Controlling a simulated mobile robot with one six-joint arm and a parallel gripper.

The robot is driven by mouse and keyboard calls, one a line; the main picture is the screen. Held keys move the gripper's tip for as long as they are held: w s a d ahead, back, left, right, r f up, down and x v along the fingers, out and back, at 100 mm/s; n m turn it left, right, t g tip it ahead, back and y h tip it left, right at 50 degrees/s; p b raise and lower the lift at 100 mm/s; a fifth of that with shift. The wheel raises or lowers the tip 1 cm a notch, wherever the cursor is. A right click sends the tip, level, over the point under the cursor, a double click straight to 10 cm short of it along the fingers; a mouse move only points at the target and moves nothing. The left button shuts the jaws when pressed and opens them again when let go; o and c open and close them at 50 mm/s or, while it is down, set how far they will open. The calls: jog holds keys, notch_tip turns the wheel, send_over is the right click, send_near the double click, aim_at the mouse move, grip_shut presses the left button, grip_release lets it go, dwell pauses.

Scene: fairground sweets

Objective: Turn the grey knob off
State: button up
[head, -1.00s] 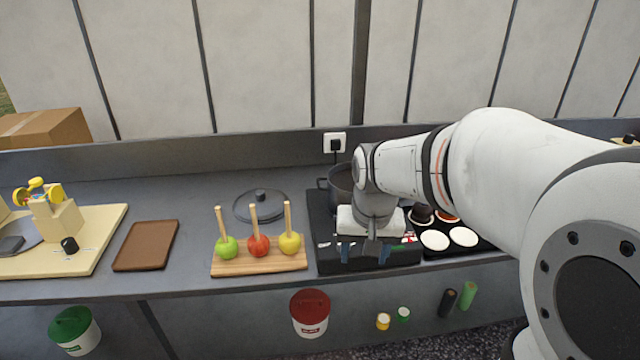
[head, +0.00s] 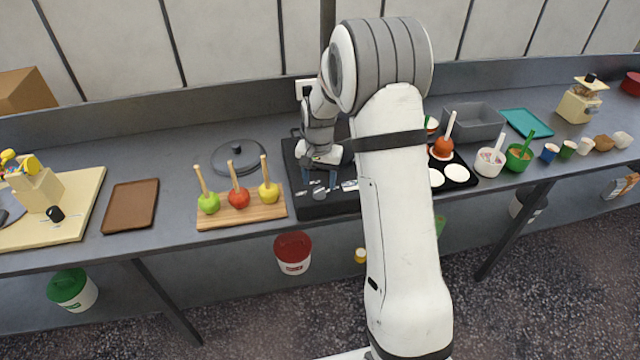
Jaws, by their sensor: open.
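The black cooker (head: 310,211) stands at the front edge of the counter, partly hidden behind my arm. A small round grey knob (head: 319,194) shows on its front part. My gripper (head: 319,181) points down over the cooker's front left. Its two dark fingers are apart, with nothing seen between them, just above and behind the knob in the picture. I cannot tell whether they touch it. The knob's pointer direction is too small to read. The pot and the cooker's right side are mostly hidden by my arm.
A board with candy apples (head: 240,214) stands close left of the cooker, and a grey lid (head: 238,157) lies behind it. Right of my arm are a black tray (head: 457,172), a white cup (head: 488,162) and a green cup (head: 518,157). A brown tray (head: 131,206) lies left.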

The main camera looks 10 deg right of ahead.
aim_at(319, 190)
jog(key=shift+f+p, duration=0.3)
jog(key=shift+f, duration=1.45)
jog(key=c, duration=1)
jog(key=shift+o, duration=0.2)
